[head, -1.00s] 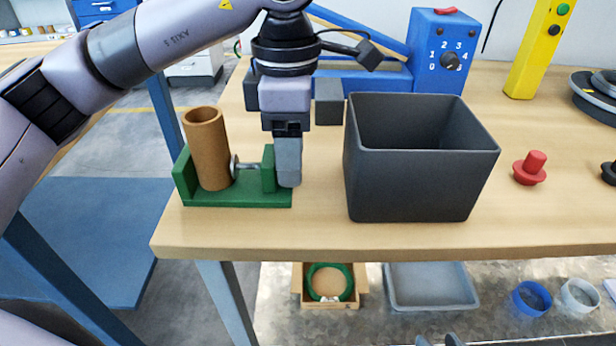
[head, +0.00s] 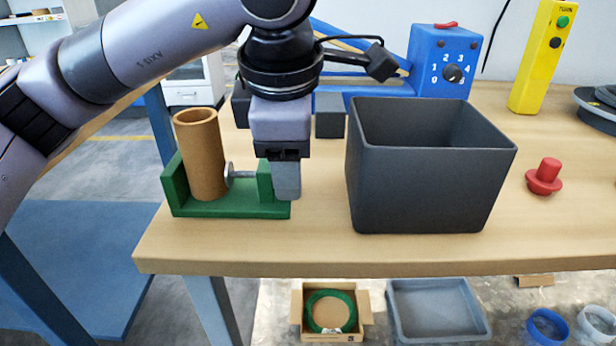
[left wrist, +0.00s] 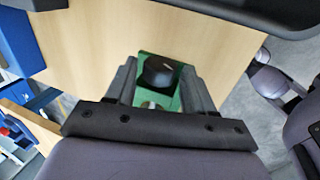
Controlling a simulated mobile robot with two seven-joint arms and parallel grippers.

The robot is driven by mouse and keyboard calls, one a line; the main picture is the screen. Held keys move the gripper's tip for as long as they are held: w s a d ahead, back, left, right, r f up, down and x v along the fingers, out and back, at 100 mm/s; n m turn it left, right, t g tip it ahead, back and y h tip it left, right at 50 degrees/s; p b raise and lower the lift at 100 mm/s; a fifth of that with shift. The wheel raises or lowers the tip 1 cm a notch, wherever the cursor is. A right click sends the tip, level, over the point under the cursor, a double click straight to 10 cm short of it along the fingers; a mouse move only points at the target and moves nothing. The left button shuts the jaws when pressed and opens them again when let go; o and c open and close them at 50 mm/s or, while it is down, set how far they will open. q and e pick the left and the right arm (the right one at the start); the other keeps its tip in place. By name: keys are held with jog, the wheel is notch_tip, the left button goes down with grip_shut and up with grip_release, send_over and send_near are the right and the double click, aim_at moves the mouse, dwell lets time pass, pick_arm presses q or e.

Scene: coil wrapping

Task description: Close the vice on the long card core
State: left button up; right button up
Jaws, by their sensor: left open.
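The long card core (head: 202,157) is a brown tube standing in the green vice (head: 228,211) near the table's front left corner. It leans slightly. The vice's round metal pad and screw (head: 238,175) reach toward the core; I cannot tell whether the pad touches it. My left gripper (head: 287,185) points down at the right end of the vice. In the left wrist view, its fingers (left wrist: 158,92) are apart on either side of a black knob (left wrist: 160,71) above the green vice. I see no contact with the knob. My right gripper is not in view.
A dark grey bin (head: 425,185) stands right of the vice. A blue machine with a dial (head: 441,70) is behind it. A red knobbed part (head: 545,176) lies farther right. The table's front edge (head: 380,265) is close to the vice.

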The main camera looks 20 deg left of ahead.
pick_arm(q)
jog(key=t+b, duration=0.1)
jog(key=b, duration=0.1)
jog(key=f+t+b, duration=0.1)
jog(key=b, duration=0.1)
jog(key=shift+s+d+y, duration=0.1)
jog(key=shift+s+y, duration=0.15)
jog(key=shift+y, duration=0.05)
jog(key=shift+s+r+t+b, duration=0.1)
jog(key=shift+r+t+b, duration=0.1)
jog(key=shift+t+b, duration=0.55)
jog(key=shift+r, duration=0.1)
jog(key=c, duration=0.6)
jog(key=g+p, duration=0.1)
jog(key=p, duration=0.1)
jog(key=r+g+p, duration=0.1)
jog(key=p, duration=0.1)
jog(key=shift+w+g, duration=0.3)
jog(key=shift+g, duration=0.05)
jog(key=shift+f+g+p, duration=0.1)
jog(key=shift+g+p, duration=0.2)
jog(key=shift+p, duration=0.1)
jog(key=shift+f+h, duration=0.2)
jog(key=shift+h, duration=0.2)
